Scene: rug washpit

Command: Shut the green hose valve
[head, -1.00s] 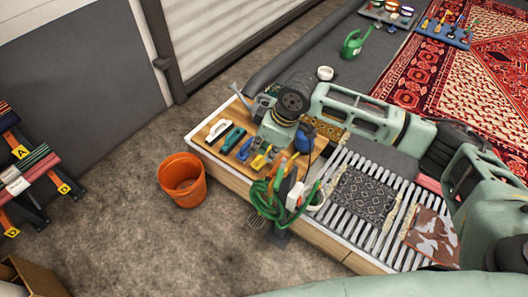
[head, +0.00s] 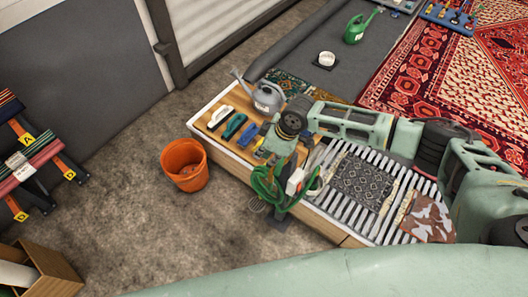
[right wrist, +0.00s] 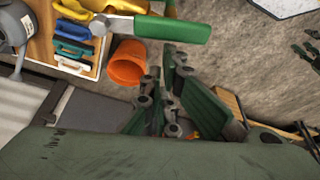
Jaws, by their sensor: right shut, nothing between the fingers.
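The green hose valve's lever (right wrist: 170,28) crosses the top of the right wrist view, with a grey pivot bolt at its left end. My right gripper (head: 276,150) is over that end of the bench, just behind the hose. In the right wrist view its fingers (right wrist: 166,72) are shut and empty, below the lever in the picture and seemingly apart from it. My left gripper is not in view.
A wooden board (head: 213,135) holds scrubbing brushes and a grey watering can (head: 268,98). An orange bucket (head: 185,165) stands on the floor to the left. A slatted rack (head: 325,205) with small rugs (head: 362,180) lies right of the hose. Floor left of the bench is mostly clear.

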